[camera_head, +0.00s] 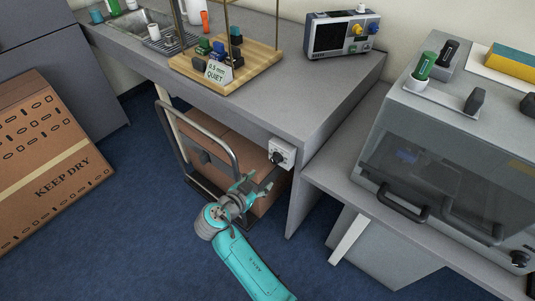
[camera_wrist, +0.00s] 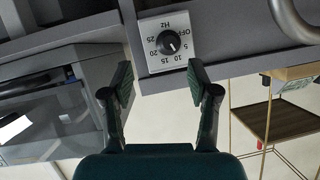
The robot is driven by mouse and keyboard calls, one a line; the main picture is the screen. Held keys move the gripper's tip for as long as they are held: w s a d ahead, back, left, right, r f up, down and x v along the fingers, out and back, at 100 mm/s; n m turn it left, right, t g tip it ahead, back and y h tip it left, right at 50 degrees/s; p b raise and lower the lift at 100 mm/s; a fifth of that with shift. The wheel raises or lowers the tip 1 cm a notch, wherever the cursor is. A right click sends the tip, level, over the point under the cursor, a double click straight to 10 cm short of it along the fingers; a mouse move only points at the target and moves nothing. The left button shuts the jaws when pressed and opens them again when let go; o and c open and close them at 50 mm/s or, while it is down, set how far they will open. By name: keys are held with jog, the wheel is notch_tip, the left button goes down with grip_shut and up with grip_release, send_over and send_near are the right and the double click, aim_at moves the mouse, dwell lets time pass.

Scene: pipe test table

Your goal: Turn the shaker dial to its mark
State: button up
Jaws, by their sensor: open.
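The shaker dial is a black knob on a white plate fixed to the table's front edge. In the head view the dial (camera_head: 277,158) sits low on the table front, just beyond my gripper (camera_head: 262,186). In the wrist view the dial (camera_wrist: 168,42) shows numbers from 5 to 25, "OFF" and "Hz" around the knob. My gripper (camera_wrist: 160,85) is open and empty, its two fingers apart, with the dial beyond and between the fingertips. The fingers look clear of the knob. A sign reading "0.5 mm QUIET" (camera_head: 218,73) stands on the wooden platform.
The wooden platform (camera_head: 258,68) carries several small coloured blocks. A hand cart (camera_head: 228,142) with a box stands under the table, left of my arm. A glass-fronted cabinet (camera_head: 440,160) is at the right. A "KEEP DRY" carton (camera_head: 45,160) stands at the left.

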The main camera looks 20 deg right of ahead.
aim_at(273, 162)
jog(key=shift+m, duration=0.4)
jog(key=x, duration=0.3)
jog(key=w+r+x, duration=0.1)
jog(key=x, duration=0.6)
jog(key=shift+w+r, duration=0.15)
jog(key=shift+w, duration=0.25)
jog(key=shift+c, duration=0.3)
jog(key=shift+h, duration=0.3)
grip_shut()
